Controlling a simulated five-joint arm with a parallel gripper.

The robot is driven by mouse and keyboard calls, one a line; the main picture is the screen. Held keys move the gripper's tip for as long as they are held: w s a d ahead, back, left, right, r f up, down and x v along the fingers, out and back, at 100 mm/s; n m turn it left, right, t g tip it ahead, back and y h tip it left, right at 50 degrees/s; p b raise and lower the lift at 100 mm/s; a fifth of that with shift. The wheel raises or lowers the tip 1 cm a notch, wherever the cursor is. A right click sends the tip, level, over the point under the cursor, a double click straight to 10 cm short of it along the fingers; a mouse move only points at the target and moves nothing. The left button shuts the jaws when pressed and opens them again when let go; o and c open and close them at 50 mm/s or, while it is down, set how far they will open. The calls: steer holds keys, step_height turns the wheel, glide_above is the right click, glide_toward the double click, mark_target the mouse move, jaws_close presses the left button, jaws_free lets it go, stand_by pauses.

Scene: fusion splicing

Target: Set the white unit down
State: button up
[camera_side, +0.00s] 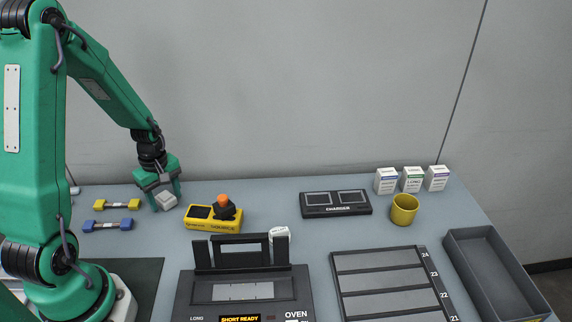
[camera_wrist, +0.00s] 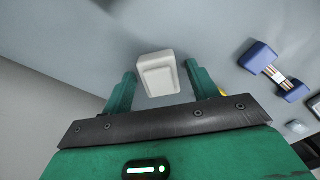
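The white unit (camera_side: 166,200) is a small pale block with a recessed face, low at the back left of the table. It also shows in the wrist view (camera_wrist: 158,74), between the two green fingers of my gripper (camera_wrist: 160,70). A narrow gap shows between the block and each finger, so my gripper is open around it. In the side view my gripper (camera_side: 160,190) is right above and behind the block. Whether the block's underside rests fully on the table is hidden.
A yellow dumbbell-shaped holder (camera_side: 117,205) and a blue one (camera_side: 108,225) lie left of my gripper. A yellow device with an orange knob (camera_side: 213,218) stands close on its right. The oven (camera_side: 243,290), charger (camera_side: 335,203), yellow cup (camera_side: 404,209) and grey tray (camera_side: 495,275) are farther right.

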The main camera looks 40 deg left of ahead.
mark_target(165, 195)
steer(key=shift+r, duration=0.1)
step_height(165, 195, up, 12)
stand_by(1.0)
steer(key=shift+r, duration=0.1)
stand_by(0.4)
steer(key=s+d+r+m+t, duration=0.2)
steer(key=d+r+m, duration=0.4)
steer(key=d+m, duration=0.3)
steer(key=s+d+r+m+t, duration=0.3)
steer(key=s+d+r+m, duration=0.2)
steer(key=d+m, duration=0.4)
steer(key=shift+r+t, duration=0.3)
steer(key=shift+r, duration=0.4)
